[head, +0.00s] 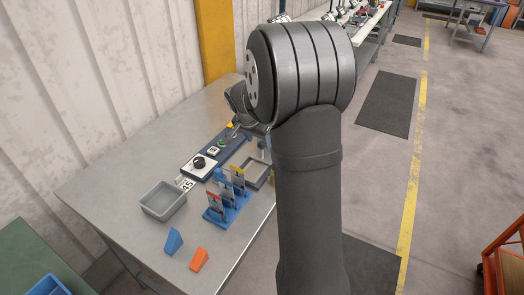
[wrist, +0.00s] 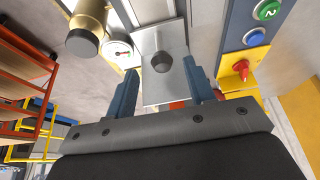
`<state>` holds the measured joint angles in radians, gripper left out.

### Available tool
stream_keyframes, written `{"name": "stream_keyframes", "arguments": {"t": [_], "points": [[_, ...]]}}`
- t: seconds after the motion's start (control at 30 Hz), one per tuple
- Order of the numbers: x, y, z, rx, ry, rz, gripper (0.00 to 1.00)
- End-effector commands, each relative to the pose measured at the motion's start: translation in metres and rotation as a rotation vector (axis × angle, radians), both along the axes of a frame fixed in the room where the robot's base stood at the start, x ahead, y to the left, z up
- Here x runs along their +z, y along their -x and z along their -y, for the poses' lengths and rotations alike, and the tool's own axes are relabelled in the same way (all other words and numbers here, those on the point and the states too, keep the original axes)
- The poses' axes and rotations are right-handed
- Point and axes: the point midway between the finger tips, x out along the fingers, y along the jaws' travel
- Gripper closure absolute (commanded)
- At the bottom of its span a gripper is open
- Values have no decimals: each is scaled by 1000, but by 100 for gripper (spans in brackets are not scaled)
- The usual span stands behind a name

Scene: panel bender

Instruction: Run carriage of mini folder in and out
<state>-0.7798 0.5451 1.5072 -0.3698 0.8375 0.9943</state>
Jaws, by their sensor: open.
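In the wrist view my gripper (wrist: 160,72) is open, with one blue finger on each side of a pale grey metal plate. A dark round knob (wrist: 162,62) stands on this plate (wrist: 160,94), in line with the gap between the fingertips and with space on both sides. The plate looks like the mini folder's carriage, but I cannot tell for sure. No contact between fingers and knob shows. In the head view my arm covers the gripper and most of that area of the bench.
The wrist view shows a gauge (wrist: 119,53), a brass cylinder (wrist: 88,30) and a red switch (wrist: 241,68) close by. On the bench (head: 110,190) stand a grey bin (head: 163,204), a black-knobbed control box (head: 199,163), a blue rack (head: 228,212), a blue wedge (head: 173,241) and an orange wedge (head: 199,260).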

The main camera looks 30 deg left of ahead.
Motion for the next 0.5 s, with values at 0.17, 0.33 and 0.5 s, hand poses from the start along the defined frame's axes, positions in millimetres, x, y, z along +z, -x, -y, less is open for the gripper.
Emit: {"name": "stream_keyframes", "arguments": {"t": [0.17, 0.33, 0.5], "points": [[-37, -15, 0, -1, 2, -3, 51], [-61, -25, 0, -2, 1, -2, 51], [-72, -30, 0, 1, 1, -1, 51]]}}
